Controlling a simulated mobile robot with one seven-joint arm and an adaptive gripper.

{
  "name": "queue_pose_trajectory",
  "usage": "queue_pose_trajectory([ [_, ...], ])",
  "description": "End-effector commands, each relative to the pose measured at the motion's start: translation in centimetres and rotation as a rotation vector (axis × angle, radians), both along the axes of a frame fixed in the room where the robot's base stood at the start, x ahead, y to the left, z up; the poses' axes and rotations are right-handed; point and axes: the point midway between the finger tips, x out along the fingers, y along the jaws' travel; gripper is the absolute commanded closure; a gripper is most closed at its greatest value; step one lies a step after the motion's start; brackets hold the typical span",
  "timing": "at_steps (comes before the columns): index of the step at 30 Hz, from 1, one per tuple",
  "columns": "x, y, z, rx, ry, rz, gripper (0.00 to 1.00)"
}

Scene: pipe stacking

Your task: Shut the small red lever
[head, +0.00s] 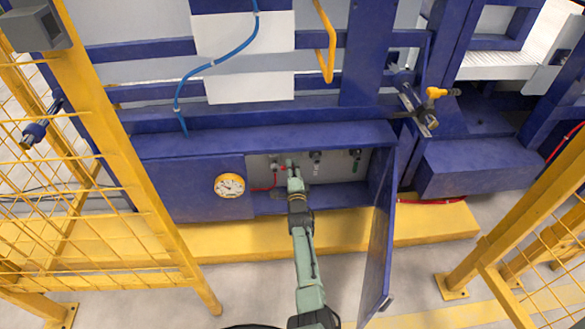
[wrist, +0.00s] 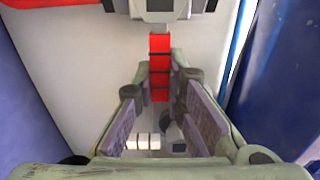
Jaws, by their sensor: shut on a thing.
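The small red lever (wrist: 160,45) is a narrow segmented red bar in the wrist view, hanging from a grey and black fitting (wrist: 160,10) at the top. My gripper (wrist: 161,78) has its two fingers closed in on either side of the lever's lower part, and it is shut on it. The fingertips partly hide the lever's sides. In the head view my gripper (head: 292,172) reaches into the open blue cabinet (head: 262,134). Only a small spot of red (head: 283,168) shows beside it there; my arm hides the rest of the lever.
The cabinet door (head: 378,250) stands open just right of my arm. A round gauge (head: 229,185) is on the left panel. Dark fittings (head: 316,157) sit right of my gripper, and a red hose (head: 265,188) lies left of it. Yellow fence posts (head: 135,170) flank the area.

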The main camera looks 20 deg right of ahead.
Motion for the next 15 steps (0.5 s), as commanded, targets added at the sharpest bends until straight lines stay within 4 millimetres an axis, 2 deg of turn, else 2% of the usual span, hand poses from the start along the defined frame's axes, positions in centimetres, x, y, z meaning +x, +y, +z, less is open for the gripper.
queue_pose_trajectory([
  [11,-0.03,0.07,-0.18,0.011,0.0,0.0,1.0],
  [12,-0.03,0.07,-0.18,0.011,0.0,0.0,0.87],
  [15,-0.03,0.07,-0.18,0.01,0.0,0.0,0.8],
])
